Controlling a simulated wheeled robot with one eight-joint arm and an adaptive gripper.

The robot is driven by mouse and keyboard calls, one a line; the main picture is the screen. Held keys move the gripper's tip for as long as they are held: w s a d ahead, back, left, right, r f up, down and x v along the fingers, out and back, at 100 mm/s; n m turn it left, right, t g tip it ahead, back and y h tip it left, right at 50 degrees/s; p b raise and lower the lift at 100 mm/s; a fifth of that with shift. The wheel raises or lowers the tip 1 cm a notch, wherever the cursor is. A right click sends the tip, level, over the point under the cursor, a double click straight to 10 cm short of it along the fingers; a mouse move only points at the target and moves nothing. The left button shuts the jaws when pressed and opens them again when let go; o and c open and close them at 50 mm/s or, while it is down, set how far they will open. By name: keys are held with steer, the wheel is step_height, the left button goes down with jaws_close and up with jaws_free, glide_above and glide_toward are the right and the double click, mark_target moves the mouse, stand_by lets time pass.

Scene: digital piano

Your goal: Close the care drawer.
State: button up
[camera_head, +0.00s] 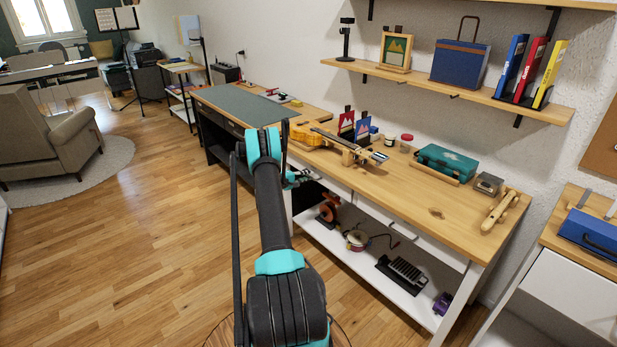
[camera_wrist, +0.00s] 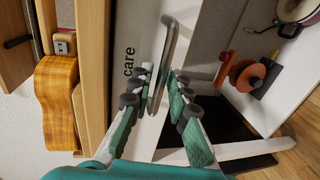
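The care drawer (camera_wrist: 140,42) shows in the wrist view as a white front with the dark word "care" and a long metal bar handle (camera_wrist: 172,48). My gripper (camera_wrist: 161,76) has its two green fingers apart, one on each side of the handle bar. Whether either finger touches the bar is not clear. In the head view my gripper (camera_head: 298,178) is at the front edge of the wooden workbench, largely hidden by my arm. How far the drawer stands out cannot be told from these views.
The workbench (camera_head: 425,198) carries a guitar (camera_head: 308,134), a teal case (camera_head: 445,163) and small items. Its lower shelf (camera_head: 345,247) holds an orange-red device (camera_head: 328,211) and other gear. Another drawer front (camera_head: 432,243) lies to the right.

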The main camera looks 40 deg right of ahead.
steer(key=v, duration=1.1)
steer(key=s+a+r+t+y, duration=0.1)
steer(key=s+a+r+y, duration=0.3)
steer(key=s+a+r, duration=0.55)
steer(key=s+a+r+t+y, duration=0.1)
steer(key=s+a+r+y, duration=0.3)
steer(key=a+r, duration=0.55)
steer(key=s+a+f+y, duration=0.2)
steer(key=s+a+y, duration=0.1)
steer(key=s+a, duration=0.9)
steer(key=s+a+f+t+y, duration=0.1)
steer(key=s+a+y, duration=0.3)
steer(key=s+a, duration=0.8)
steer(key=s+f, duration=0.1)
steer(key=s, duration=0.1)
steer(key=shift+s+a+m+y, duration=0.3)
steer(key=shift+s+a+m, duration=0.05)
steer(key=shift+m, duration=0.05)
